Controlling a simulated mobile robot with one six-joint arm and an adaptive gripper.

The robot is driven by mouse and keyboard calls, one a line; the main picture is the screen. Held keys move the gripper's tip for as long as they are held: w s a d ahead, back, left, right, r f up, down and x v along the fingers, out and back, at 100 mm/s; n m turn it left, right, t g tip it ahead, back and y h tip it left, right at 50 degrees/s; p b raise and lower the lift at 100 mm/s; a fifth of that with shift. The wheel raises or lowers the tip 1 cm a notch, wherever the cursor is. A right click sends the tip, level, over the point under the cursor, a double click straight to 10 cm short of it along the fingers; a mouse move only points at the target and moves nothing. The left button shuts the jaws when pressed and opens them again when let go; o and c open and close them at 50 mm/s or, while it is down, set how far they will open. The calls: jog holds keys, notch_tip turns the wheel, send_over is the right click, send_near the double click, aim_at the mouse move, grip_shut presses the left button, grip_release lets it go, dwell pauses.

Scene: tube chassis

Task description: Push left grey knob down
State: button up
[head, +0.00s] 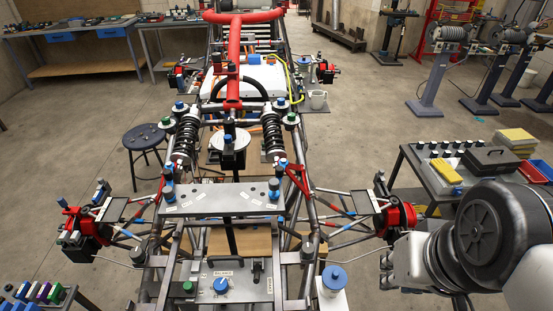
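A small grey knob (138,257) stands on the left side of the near end of the tube chassis (165,250). A similar grey knob (307,252) stands on the right side. Both look upright, but they are too small to tell how far down each one sits. The arm comes in at the lower right, well to the right of both knobs. My gripper cannot be made out; only arm links and joints show.
A plate with a blue knob (221,285) lies between the grey knobs, and a blue-topped white container (333,282) is at the right. Red hub assemblies (402,217) stick out sideways. A loaded cart (430,185) stands right; a stool (143,138) stands left.

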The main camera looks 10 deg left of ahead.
jog(key=shift+n+g, duration=0.3)
jog(key=shift+g, duration=0.3)
jog(key=w+a+r+p, duration=0.1)
jog(key=w+r, duration=0.1)
jog(key=w+a+r+p, duration=0.2)
jog(key=w+r, duration=0.1)
jog(key=w+a+r+p, duration=0.1)
jog(key=w+r+p, duration=0.1)
jog(key=r, duration=0.1)
jog(key=shift+w+a, duration=0.15)
jog(key=shift+w, duration=0.15)
grip_shut()
notch_tip(320, 180, up, 4)
jog(key=n+g+p, duration=0.2)
jog(key=g+p, duration=0.1)
jog(key=p, duration=1.1)
send_over(274, 189)
jog(key=w, duration=0.3)
jog(key=shift+s+a+f, duration=0.1)
jog(key=shift+a+f, duration=0.05)
jog(key=shift+a, duration=0.15)
notch_tip(274, 189, down, 14)
jog(key=shift+r, duration=0.1)
